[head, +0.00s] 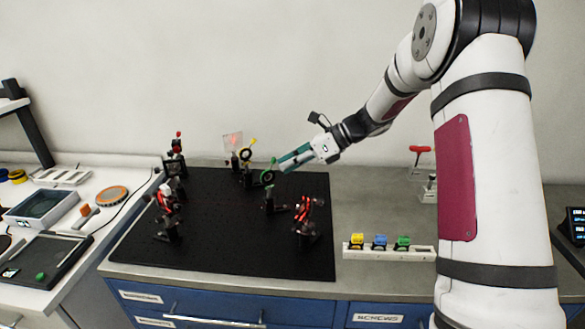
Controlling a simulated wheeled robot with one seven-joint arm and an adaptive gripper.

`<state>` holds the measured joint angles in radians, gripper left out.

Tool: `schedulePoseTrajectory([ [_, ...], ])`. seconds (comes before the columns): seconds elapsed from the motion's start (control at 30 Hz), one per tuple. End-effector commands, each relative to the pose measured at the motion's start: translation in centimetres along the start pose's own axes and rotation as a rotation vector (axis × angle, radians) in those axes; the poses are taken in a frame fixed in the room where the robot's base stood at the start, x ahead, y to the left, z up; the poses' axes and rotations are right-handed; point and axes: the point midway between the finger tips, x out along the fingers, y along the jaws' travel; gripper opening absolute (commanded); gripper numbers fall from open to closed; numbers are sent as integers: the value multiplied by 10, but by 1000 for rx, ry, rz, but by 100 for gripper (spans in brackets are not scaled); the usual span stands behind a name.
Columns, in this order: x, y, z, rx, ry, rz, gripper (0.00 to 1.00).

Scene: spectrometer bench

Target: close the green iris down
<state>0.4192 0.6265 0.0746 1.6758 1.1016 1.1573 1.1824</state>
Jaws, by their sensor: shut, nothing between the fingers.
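The green iris (267,177) stands on a post on the black breadboard (225,242), right of the middle of the board's back half. It is a small ring with a green part at its upper right. My gripper (284,164) is shut and empty. It reaches in from the right, with its fingertips close to the iris's upper right side. I cannot tell whether they touch it. How far the iris is open is too small to tell.
A yellow ringed mount (246,155) stands just behind the green iris. Red and black mounts (306,218) stand at the front right, with more at the left (168,212). A white rack (388,252) with yellow, blue and green pieces lies right of the board.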

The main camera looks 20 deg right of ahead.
Motion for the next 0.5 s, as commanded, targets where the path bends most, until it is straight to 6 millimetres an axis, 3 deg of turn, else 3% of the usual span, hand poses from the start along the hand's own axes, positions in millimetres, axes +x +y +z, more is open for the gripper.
schedulePoseTrajectory([
  [0.5, 10, 26, 23, -251, 350, -243, 0],
])
